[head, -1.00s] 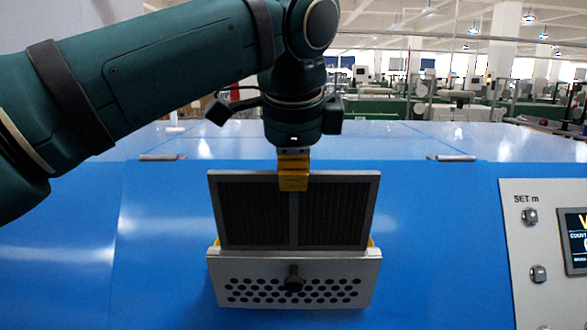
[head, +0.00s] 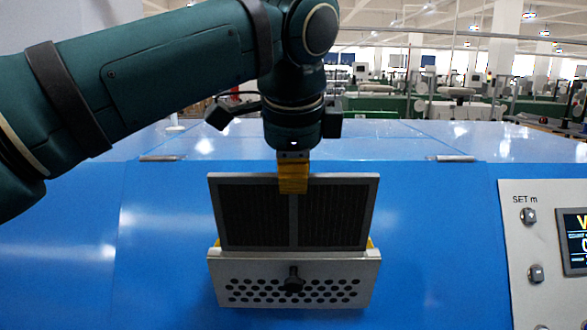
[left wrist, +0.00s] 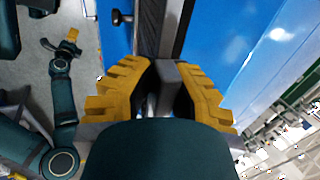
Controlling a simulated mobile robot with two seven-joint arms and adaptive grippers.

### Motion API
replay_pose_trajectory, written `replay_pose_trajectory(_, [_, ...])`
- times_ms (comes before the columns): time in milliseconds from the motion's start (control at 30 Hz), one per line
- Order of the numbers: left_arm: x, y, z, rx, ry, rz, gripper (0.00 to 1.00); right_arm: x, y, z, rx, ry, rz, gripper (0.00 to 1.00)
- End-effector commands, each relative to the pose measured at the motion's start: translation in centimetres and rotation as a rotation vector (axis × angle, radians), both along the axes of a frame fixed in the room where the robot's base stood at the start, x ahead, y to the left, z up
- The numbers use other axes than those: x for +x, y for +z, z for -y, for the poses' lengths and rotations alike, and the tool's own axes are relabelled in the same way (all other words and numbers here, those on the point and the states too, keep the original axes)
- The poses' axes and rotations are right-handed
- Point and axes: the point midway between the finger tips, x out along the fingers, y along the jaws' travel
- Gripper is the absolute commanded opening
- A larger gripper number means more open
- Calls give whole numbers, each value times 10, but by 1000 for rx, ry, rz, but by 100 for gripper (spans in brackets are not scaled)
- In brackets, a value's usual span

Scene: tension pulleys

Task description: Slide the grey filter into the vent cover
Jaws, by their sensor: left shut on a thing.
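The grey filter (head: 294,225), a flat grey frame with two dark mesh panels, stands upright at the vent cover. Its lower edge is hidden behind the cover's front plate. The vent cover (head: 245,267) is a silver plate with rows of round holes and a black knob, fixed on the blue machine. My left gripper (head: 293,190) is shut on the middle of the filter's top edge from above. In the left wrist view, the filter's grey frame (left wrist: 169,78) sits between its yellow fingers (left wrist: 165,75). My right gripper (left wrist: 72,37) shows small and away from the filter; its finger gap is unclear.
The blue machine panel (head: 160,240) is clear on both sides of the cover. A control panel (head: 525,245) with knobs and a screen is at the right. Two hinges (head: 450,158) lie along the panel's upper edge.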

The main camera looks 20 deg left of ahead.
Motion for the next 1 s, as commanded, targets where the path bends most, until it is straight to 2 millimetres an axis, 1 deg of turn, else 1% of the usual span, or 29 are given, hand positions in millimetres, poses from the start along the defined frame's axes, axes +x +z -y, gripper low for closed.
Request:
replay_pose_trajectory(367, [0,-1,0,0,-1,0,0,0,0,0,0,0,0,47])
replay_pose_trajectory(1000, [4,-20,-1,0,-1,0,0,0,-11,0,0,0,0,47])
